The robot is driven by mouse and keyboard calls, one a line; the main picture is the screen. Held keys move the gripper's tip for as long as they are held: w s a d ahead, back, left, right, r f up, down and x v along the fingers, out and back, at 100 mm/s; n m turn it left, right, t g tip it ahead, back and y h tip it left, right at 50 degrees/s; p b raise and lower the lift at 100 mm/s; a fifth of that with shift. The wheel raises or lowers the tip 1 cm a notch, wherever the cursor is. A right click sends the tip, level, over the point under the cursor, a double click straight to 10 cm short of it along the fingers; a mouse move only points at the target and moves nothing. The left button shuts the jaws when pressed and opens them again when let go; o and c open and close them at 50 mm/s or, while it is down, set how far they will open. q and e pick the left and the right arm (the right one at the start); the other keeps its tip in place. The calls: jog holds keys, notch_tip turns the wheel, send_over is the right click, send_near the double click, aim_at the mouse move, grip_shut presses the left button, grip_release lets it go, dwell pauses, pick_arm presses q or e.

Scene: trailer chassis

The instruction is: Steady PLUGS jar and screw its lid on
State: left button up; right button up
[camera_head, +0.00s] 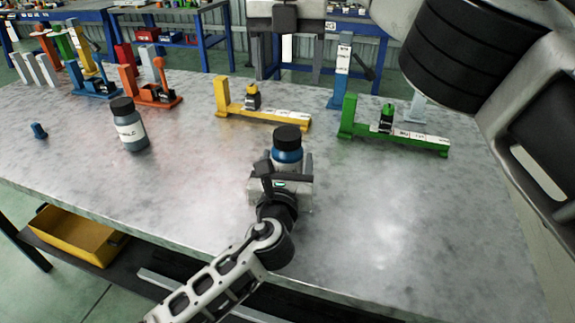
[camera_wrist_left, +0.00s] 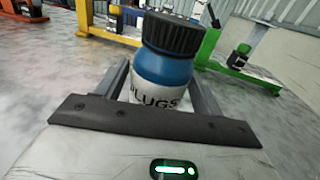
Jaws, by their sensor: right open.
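The PLUGS jar (camera_head: 288,158), blue with a white label, stands upright near the table's middle; it also shows in the left wrist view (camera_wrist_left: 162,78). A black ribbed lid (camera_head: 287,136) sits on its mouth; how tightly, I cannot tell. In the left wrist view the lid (camera_wrist_left: 172,33) looks roughly level with the jar. My left gripper (camera_head: 284,170) has its fingers on either side of the jar, close against it below the lid. My right gripper (camera_head: 288,77) is open and empty, fingers pointing down, at the top of the head view, apart from the lid.
Another dark jar with a black lid (camera_head: 130,128) stands to the left. A small blue part (camera_head: 39,130) lies farther left. Yellow (camera_head: 265,117), green (camera_head: 400,135) and orange (camera_head: 150,97) fixtures stand behind. The table's front right is clear.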

pick_arm(q)
jog(key=shift+o, duration=0.7)
jog(key=s, duration=0.5)
jog(key=s+a, duration=0.1)
jog(key=s, duration=0.4)
jog(key=s+a, duration=0.1)
jog(key=s, duration=0.5)
